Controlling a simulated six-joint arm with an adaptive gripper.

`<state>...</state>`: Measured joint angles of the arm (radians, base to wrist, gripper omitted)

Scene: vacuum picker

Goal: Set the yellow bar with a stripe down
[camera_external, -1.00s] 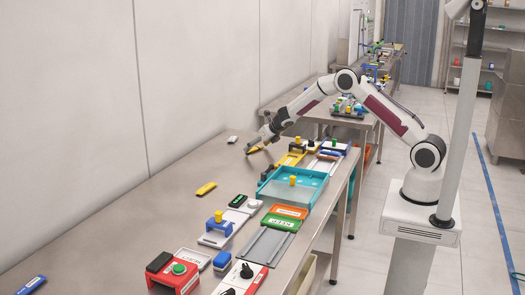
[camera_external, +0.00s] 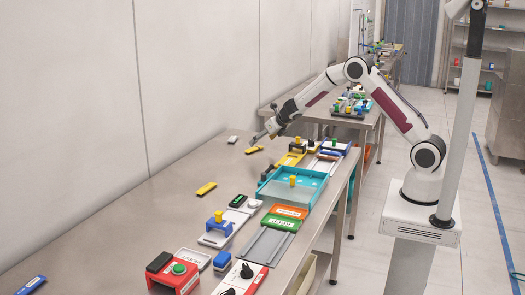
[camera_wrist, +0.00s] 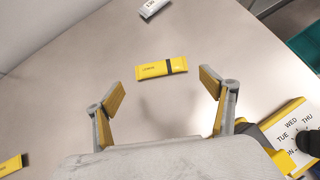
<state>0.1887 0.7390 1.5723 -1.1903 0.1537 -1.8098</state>
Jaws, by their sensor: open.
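The yellow bar with a dark stripe (camera_wrist: 160,68) lies flat on the metal table in the wrist view, with the stripe toward its right end. It also shows in the external view (camera_external: 254,150), near the wall side of the table. My gripper (camera_wrist: 160,88) is open and empty, with its two yellow-padded fingers spread on either side below the bar in the picture. In the external view my gripper (camera_external: 256,138) is raised above the table, apart from the bar.
Another yellow bar (camera_external: 206,188) lies closer to the camera. A white packet (camera_external: 232,140) lies beyond the striped bar. A teal tray (camera_external: 262,194), a yellow weekday block (camera_wrist: 285,150) and several coloured fixtures line the right side. The table's wall side is mostly clear.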

